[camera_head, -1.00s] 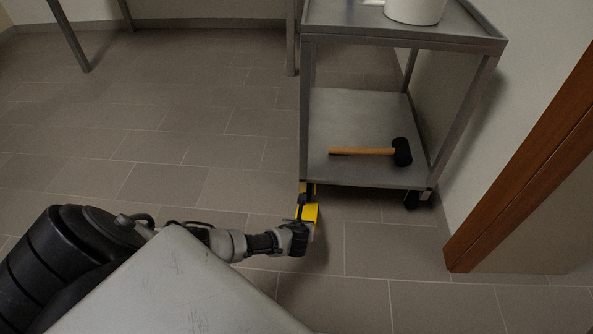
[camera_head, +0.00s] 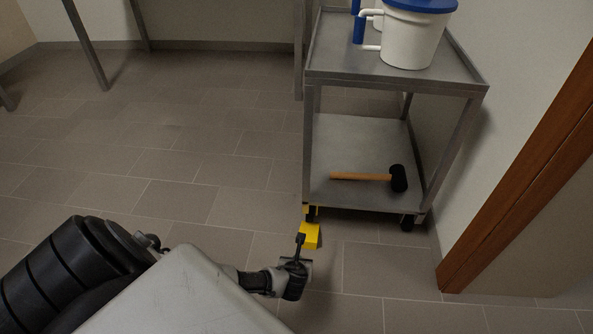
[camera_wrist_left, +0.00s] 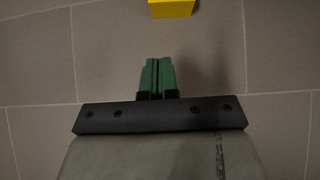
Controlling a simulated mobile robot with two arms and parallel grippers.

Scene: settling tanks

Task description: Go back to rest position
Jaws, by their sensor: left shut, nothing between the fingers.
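My left gripper (camera_head: 297,257) reaches low over the floor in front of the cart in the head view. In the left wrist view its green fingers (camera_wrist_left: 157,76) are closed together with nothing between them. A yellow block (camera_head: 311,236) is on the floor by the cart's front left wheel. It also shows at the top edge of the left wrist view (camera_wrist_left: 171,8), apart from the fingertips with bare floor between. In the head view the end of my gripper partly overlaps the block. My right gripper is in neither view.
A metal cart (camera_head: 392,82) stands ahead, with a white bucket with a blue lid (camera_head: 410,38) on top and a black-headed mallet (camera_head: 368,177) on its lower shelf. A wooden door frame (camera_head: 520,185) is at the right. The tiled floor (camera_head: 150,160) at left is clear.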

